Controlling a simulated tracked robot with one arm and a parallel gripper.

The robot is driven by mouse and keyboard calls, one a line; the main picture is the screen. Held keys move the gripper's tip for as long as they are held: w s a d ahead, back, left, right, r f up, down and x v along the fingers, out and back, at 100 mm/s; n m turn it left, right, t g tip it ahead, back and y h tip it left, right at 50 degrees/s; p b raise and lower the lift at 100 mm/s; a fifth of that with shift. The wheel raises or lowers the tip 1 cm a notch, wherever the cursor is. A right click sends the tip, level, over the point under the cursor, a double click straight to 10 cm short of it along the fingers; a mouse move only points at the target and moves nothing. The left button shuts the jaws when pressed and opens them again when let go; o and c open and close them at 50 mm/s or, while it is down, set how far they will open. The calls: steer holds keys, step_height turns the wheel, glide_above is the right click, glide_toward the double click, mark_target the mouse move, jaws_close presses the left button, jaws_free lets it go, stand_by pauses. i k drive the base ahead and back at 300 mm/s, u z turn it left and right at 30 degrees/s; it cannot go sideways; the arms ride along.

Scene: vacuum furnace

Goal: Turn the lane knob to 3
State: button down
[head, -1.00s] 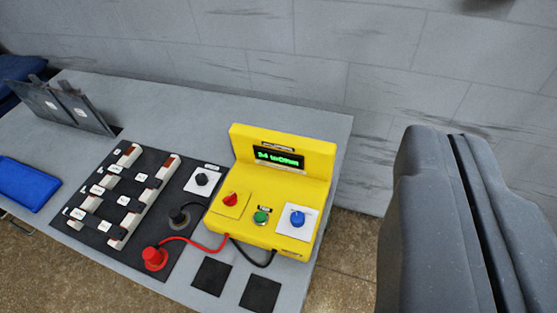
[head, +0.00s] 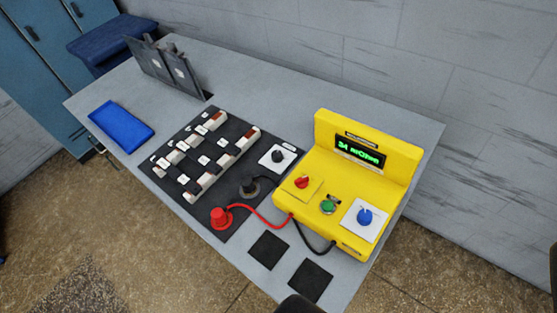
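Three knobs show in the head view. A black knob (head: 278,156) sits on a white plate at the upper right of the black panel, beside the strip board. A red knob (head: 302,182) and a blue knob (head: 365,216) on a white plate are on the yellow meter box (head: 350,176). The labels are too small to read, so I cannot tell which is the lane knob or its setting. I cannot make out my gripper. A dark rounded shape is cut off at the bottom edge, and a dark sliver shows at the right edge.
The black panel (head: 167,192) carries white strips with black crosspieces. A red plug (head: 221,217) and a black plug (head: 250,187) have cables to the meter box, whose display is lit green. A blue pad (head: 122,126) lies at left. Dark upright plates (head: 165,66) stand at the back. The wall runs behind the bench.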

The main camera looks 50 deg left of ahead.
mark_target(277, 155)
steer(key=z, duration=1.55)
steer(key=k, duration=1.05)
steer(key=u, duration=1.6)
steer(key=i, duration=1)
steer(key=z, duration=0.05)
